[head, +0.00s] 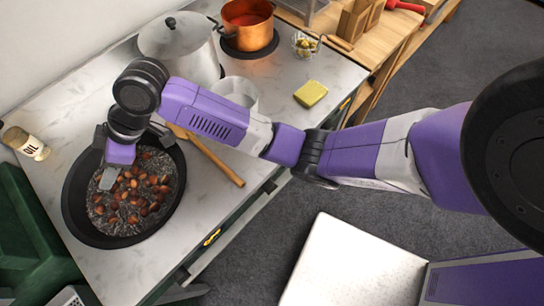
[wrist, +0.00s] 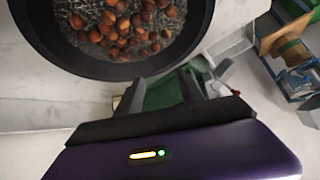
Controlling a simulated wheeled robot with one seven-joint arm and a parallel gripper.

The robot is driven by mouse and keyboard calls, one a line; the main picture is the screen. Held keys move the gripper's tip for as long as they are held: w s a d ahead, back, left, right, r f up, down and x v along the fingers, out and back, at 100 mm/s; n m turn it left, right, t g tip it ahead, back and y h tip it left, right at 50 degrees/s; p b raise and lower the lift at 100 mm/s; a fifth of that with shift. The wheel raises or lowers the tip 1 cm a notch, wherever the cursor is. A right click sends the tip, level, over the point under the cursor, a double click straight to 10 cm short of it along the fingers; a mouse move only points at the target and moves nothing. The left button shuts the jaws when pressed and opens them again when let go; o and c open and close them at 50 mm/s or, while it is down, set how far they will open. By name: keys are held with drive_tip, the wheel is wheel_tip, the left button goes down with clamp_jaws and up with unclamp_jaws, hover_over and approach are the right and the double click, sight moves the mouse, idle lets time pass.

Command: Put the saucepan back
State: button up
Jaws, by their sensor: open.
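A copper saucepan (head: 247,26) with red contents stands upright on a dark round mat (head: 229,48) at the back of the counter. It does not show in the wrist view. My gripper (head: 112,165) is well to its left and nearer, over the wide black pan (head: 68,200) of chestnuts. The gripper is open with nothing seen between its fingers, which also show in the wrist view (wrist: 168,88). The black pan (wrist: 198,45) lies beside them there. I cannot tell whether the gripper touches the pan.
A lidded grey pot (head: 180,45) stands between my gripper and the saucepan. My arm crosses above the counter, partly hiding a pale container (head: 237,90).

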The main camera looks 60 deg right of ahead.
drive_tip(key=s+a+f+m+t, duration=0.3)
drive_tip(key=s+a+m+t, duration=0.35)
drive_tip(key=s, duration=0.25)
drive_tip(key=s+d+m+h, duration=0.1)
drive_tip(key=s, duration=0.2)
drive_tip(key=s+d+f+m+t, duration=0.1)
drive_tip(key=s+d, duration=0.1)
drive_tip(key=s+d+f+m+h, duration=0.1)
drive_tip(key=s, duration=0.2)
drive_tip(key=shift+s+d+f+h, duration=0.25)
drive_tip(key=shift+s+d+h, duration=0.05)
drive_tip(key=s+d+r+h, duration=0.1)
drive_tip(key=s+d+r, duration=0.2)
drive_tip(key=s, duration=0.4)
drive_tip(key=s+d+r+n+t+h, duration=0.1)
drive_tip(key=s+d+r, duration=0.2)
drive_tip(key=s+d, duration=0.3)
drive_tip(key=s+d+r+t+h, duration=0.1)
drive_tip(key=s+d+r+h, duration=0.1)
drive_tip(key=s+d, duration=0.3)
drive_tip(key=v, duration=0.4)
drive_tip(key=shift+s, duration=0.2)
